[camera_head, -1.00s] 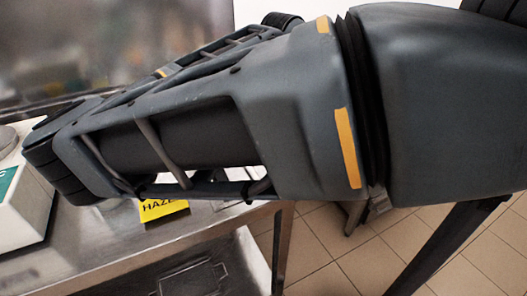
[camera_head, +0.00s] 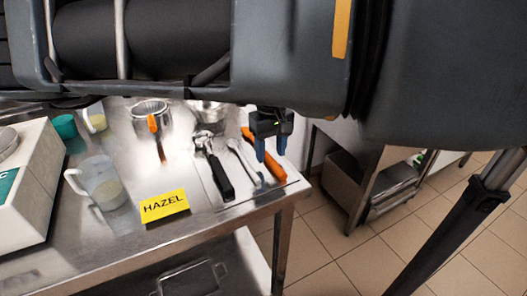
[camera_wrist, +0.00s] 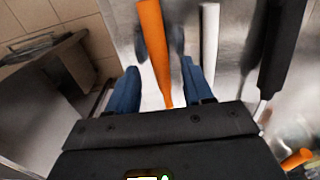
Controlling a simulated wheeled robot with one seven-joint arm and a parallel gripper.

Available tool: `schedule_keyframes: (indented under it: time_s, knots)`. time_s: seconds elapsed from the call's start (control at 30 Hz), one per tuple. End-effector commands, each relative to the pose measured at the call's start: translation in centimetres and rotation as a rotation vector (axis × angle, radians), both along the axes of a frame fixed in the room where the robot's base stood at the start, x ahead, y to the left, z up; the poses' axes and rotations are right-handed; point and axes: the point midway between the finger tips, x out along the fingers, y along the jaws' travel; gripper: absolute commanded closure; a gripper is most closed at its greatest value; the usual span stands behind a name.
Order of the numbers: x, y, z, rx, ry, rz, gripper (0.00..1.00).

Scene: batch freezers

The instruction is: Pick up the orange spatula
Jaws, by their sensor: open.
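The orange spatula (camera_head: 276,171) lies at the right end of a row of tools on the steel bench, near the bench's right edge. My gripper (camera_head: 271,154) points down over it, open and empty, with one blue finger on each side in the picture. In the wrist view the orange spatula (camera_wrist: 153,45) runs lengthwise between the two open fingers (camera_wrist: 160,78). I cannot tell the exact height of the fingertips above it. Part of the spatula is hidden by the gripper in the head view.
A whitish utensil (camera_head: 243,160) and a black-handled tool (camera_head: 218,175) lie just left of the spatula. Further left are a yellow HAZEL sign (camera_head: 164,206), a clear jug (camera_head: 100,183) and another orange-handled utensil (camera_head: 153,124). The bench (camera_head: 235,220) ends just right of the spatula.

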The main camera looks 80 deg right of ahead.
Motion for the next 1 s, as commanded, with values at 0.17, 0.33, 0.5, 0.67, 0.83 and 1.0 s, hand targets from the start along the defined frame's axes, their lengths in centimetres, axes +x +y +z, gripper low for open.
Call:
schedule_keyframes:
  time_s: [0.17,0.33,0.5,0.67,0.83,1.0]
  knots:
    - [0.0,0.1,-1.6,0.0,0.0,0.001,0.49]
    - [0.1,0.0,-1.7,0.0,0.0,0.001,0.49]
    - [0.0,0.0,-1.7,-0.001,0.001,0.001,0.59]
    - [0.0,0.0,-1.7,-0.001,0.001,0.001,0.74]
    - [0.0,0.0,-1.7,-0.001,0.001,0.001,0.9]
    - [0.0,0.0,-1.7,-0.001,0.001,0.001,1.0]
